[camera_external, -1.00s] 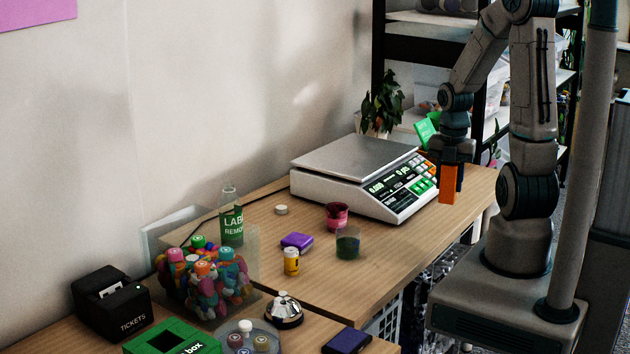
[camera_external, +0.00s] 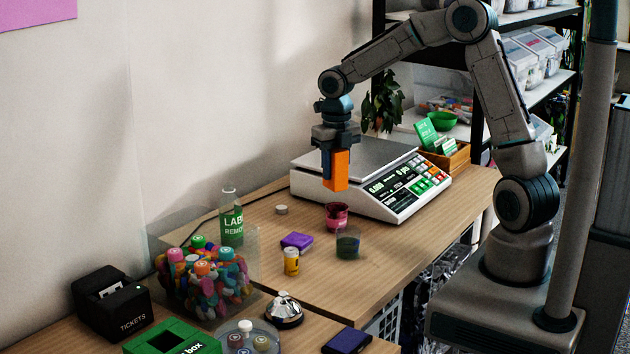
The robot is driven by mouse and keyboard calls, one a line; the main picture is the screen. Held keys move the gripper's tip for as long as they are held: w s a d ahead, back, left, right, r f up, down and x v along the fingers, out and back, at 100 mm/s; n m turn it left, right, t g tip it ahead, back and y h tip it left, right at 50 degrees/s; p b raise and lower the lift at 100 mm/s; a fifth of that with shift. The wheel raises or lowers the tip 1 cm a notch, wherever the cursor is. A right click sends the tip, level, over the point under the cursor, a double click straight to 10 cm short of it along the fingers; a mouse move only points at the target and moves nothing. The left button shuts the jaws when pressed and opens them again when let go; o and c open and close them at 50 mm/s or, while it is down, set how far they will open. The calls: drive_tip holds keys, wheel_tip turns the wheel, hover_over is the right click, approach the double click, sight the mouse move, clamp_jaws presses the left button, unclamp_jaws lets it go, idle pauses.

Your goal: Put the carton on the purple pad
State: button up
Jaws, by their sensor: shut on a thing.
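My gripper (camera_external: 331,168) is shut on an orange carton (camera_external: 339,172) and holds it upright in the air. In the picture it is in front of the scale, above and to the right of the purple things. A small purple block or pad (camera_external: 297,241) lies on the table near its middle. A flat dark purple pad (camera_external: 346,341) lies at the front edge of the table, low in the picture. I cannot tell for sure which of the two is the purple pad.
A white scale (camera_external: 375,195) stands behind the carton. A pink cup (camera_external: 336,215), a dark green cup (camera_external: 348,243) and a yellow bottle (camera_external: 291,261) stand around the purple block. A bell (camera_external: 284,310), a clear bin of colourful caps (camera_external: 205,280) and a green box (camera_external: 172,338) are nearer the front.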

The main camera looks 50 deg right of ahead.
drive_tip(key=w+a+f, duration=0.1)
drive_tip(key=a+f, duration=0.1)
drive_tip(key=a, duration=0.1)
drive_tip(key=w+a+f, duration=0.1)
drive_tip(key=a+f, duration=0.1)
drive_tip(key=a, duration=0.1)
drive_tip(key=w+a+f, duration=0.2)
drive_tip(key=a, duration=0.2)
drive_tip(key=shift+f, duration=2.25)
drive_tip(key=shift+f, duration=0.1)
drive_tip(key=shift+f, duration=0.15)
drive_tip(key=o, duration=0.9)
drive_tip(key=shift+w, duration=0.1)
drive_tip(key=shift+o, duration=0.3)
